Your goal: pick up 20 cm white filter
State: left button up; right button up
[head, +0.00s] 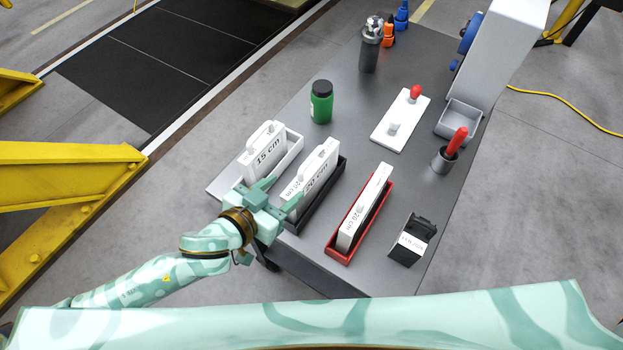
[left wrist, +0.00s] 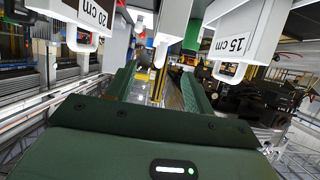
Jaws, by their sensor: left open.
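A white filter marked 20 cm (head: 320,164) stands upright in a black tray (head: 341,172) on the table. Another white filter marked 20 cm (head: 366,205) stands in a red tray (head: 343,257) to its right. A white filter marked 15 cm (head: 264,146) stands in a white tray (head: 293,154) to its left. My left gripper (head: 281,192) is open in front of the 15 cm and middle 20 cm filters, its fingers partly covering them. My right gripper is out of view.
The grey table (head: 290,108) also holds a green jar (head: 321,103), a white plate with a red knob (head: 400,118), a cup with a red handle (head: 446,159) and a small black box (head: 409,240). Yellow steel frames (head: 70,170) stand left of the table.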

aim_at(299, 177)
pick_arm(q)
jog(key=x, duration=0.3)
jog(key=b+x, duration=0.1)
jog(key=x, duration=0.6)
jog(key=shift+a+f, duration=0.15)
jog(key=shift+f, duration=0.2)
jog(key=shift+r, duration=0.1)
grip_shut()
